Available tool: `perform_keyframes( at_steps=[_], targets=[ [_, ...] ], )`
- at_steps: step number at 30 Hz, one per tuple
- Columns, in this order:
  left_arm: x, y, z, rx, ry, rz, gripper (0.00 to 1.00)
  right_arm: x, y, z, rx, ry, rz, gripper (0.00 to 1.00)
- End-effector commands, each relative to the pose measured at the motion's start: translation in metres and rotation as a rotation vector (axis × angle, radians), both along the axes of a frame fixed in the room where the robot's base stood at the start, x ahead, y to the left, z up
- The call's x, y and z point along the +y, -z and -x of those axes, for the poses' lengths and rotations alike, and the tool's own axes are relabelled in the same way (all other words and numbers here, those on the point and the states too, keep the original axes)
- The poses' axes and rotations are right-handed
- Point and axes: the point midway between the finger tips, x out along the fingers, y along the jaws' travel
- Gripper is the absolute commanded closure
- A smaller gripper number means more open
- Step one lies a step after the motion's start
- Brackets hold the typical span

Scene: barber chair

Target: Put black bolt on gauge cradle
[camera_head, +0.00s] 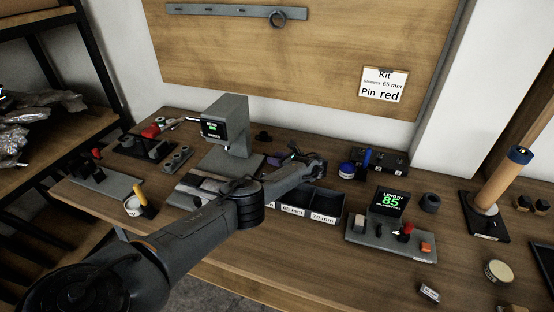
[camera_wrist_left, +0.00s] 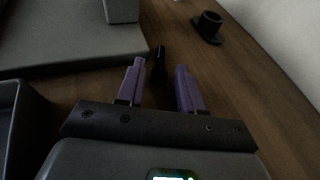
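A black bolt (camera_wrist_left: 159,64) stands out against the wooden table in the left wrist view, between the two purple fingers of my left gripper (camera_wrist_left: 160,70). Gaps show on both sides of it, so the fingers are open and not closed on it. In the head view my left gripper (camera_head: 284,154) is behind the dark bins, right of the grey machine; the bolt cannot be made out there. A gauge with a green "LENGTH 85" display (camera_head: 389,201) has a grey base (camera_head: 385,240) with small blocks, at the right; I cannot tell which part is its cradle. My right gripper is not in view.
A grey machine (camera_head: 230,120) with a screen stands at the left of my gripper. Labelled bins (camera_head: 325,207) lie in front. A black flanged piece (camera_wrist_left: 208,27) stands beyond the fingers.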

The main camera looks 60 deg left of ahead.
Motion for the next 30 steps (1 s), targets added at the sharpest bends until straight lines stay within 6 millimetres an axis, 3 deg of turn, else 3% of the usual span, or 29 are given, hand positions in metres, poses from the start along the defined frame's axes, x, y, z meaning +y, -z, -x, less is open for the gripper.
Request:
perform_keyframes(
  at_steps=[14,30],
  targets=[
    [-0.002,-0.005,-0.001,0.001,0.001,0.000,0.53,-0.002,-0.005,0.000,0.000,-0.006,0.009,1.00],
    [-0.082,-0.033,-0.028,0.000,0.002,0.001,0.53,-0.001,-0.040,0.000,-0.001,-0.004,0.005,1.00]
  ],
)
